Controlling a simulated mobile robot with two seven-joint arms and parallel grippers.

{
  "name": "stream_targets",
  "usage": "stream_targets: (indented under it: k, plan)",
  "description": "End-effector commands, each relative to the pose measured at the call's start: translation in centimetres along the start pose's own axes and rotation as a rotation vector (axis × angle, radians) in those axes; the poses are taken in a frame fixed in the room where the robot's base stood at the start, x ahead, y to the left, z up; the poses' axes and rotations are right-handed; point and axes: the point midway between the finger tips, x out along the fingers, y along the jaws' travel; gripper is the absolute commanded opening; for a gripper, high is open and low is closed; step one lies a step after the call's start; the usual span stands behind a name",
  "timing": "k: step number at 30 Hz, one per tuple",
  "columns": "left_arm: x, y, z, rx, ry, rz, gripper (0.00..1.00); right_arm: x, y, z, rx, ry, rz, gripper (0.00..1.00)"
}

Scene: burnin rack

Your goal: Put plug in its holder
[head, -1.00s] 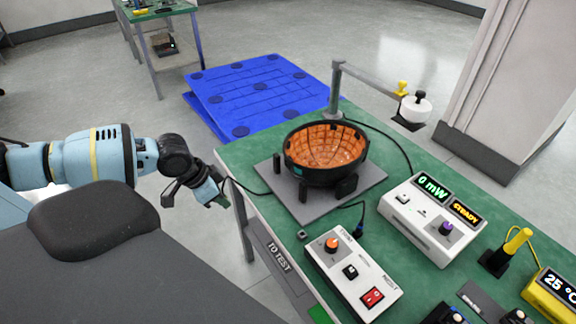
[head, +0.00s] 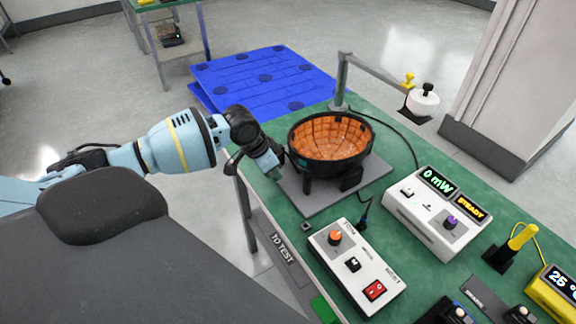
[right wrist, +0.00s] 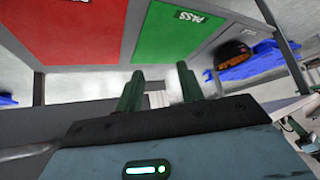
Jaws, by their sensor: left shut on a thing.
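My left gripper (head: 272,171) is at the left edge of the green bench, just left of the black bowl-shaped fixture with an orange tiled inside (head: 330,140). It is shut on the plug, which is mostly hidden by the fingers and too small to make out. A dark cable loop shows beside the wrist. A small dark square block (head: 306,227) sits on the bench below the grey plate; I cannot tell whether it is the plug's holder. In the right wrist view, my right gripper (right wrist: 158,90) is open, its green fingers apart with nothing between them.
A white switch box (head: 355,268) and a white meter (head: 437,215) stand on the bench, with a yellow-handled tool (head: 520,237) to the right. A post and arm (head: 345,85) rise behind the bowl. Red and green panels (right wrist: 178,32) face my right gripper.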

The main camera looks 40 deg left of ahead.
Motion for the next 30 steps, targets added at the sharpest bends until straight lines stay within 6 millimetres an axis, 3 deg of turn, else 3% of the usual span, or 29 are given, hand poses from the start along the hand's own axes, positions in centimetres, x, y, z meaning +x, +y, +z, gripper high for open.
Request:
stream_targets:
  k: [11, 26, 27, 30]
  plan:
    - [1.6, 0.1, -4.0, 0.000, 0.002, 0.000, 0.00, 0.1, -0.1, 0.0, 0.004, 0.002, 0.000, 0.38]
    - [2.5, 0.0, -3.6, 0.001, 0.001, 0.000, 0.00, -0.1, -0.1, 0.0, 0.005, 0.001, 0.000, 0.38]
    - [2.4, 0.0, -3.6, 0.001, 0.001, -0.001, 0.16, -0.1, -0.1, 0.0, 0.005, 0.000, 0.000, 0.38]
    - [2.4, 0.0, -3.6, 0.001, 0.001, -0.001, 0.29, -0.1, -0.1, 0.1, 0.005, -0.003, 0.000, 0.38]
